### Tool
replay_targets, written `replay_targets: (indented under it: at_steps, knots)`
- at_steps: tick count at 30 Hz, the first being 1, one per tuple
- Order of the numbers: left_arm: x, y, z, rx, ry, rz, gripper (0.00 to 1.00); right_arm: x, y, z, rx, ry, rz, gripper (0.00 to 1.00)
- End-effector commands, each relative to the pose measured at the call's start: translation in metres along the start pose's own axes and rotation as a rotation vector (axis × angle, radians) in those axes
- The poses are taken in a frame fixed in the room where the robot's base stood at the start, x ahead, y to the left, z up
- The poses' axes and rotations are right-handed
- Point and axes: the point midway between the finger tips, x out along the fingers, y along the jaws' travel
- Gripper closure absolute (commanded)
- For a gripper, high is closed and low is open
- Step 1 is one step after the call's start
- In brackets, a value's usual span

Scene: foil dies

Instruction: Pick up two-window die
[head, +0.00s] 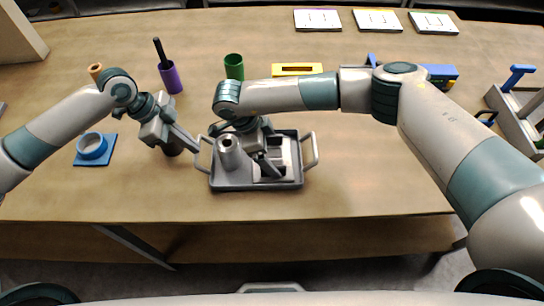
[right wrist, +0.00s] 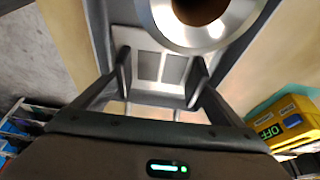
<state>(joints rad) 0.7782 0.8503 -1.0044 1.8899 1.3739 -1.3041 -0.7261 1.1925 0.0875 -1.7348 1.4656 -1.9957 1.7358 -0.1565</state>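A grey tray (head: 218,181) with a handle at each end sits near the table's front edge. In the right wrist view, a grey piece with two pale rectangular windows, which looks like the two-window die (right wrist: 161,68), lies between my right fingers. My right gripper (head: 270,168) reaches down into the tray; it also shows in the right wrist view (right wrist: 161,72), fingers apart on either side of the die. I cannot tell if they touch it. My left gripper (head: 193,146) is by the tray's left handle; its finger gap is unclear. My right gripper partly hides the tray's contents in the head view.
A grey hollow cylinder (head: 232,152) stands in the tray, close to my right gripper; its metal ring shows in the right wrist view (right wrist: 230,22). A blue holder (head: 92,147) lies left. Purple (head: 171,78) and green (head: 234,67) cups stand behind. The table's front right is clear.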

Motion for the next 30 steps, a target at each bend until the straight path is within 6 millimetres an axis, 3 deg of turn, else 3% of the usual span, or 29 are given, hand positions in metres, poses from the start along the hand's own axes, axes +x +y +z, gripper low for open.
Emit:
replay_targets:
  at_steps: [11,24,30]
  knots:
    - [0.003,0.002,0.001,-0.001,-0.002,0.005,1.00,-0.013,-0.001,-0.005,0.001,-0.001,-0.003,0.43]
    - [0.003,0.002,0.002,-0.001,-0.002,0.005,1.00,-0.074,-0.001,-0.031,-0.001,-0.001,-0.003,0.43]
    - [0.003,0.002,0.002,-0.001,-0.002,0.005,1.00,-0.090,-0.001,-0.037,0.000,-0.001,-0.002,0.43]
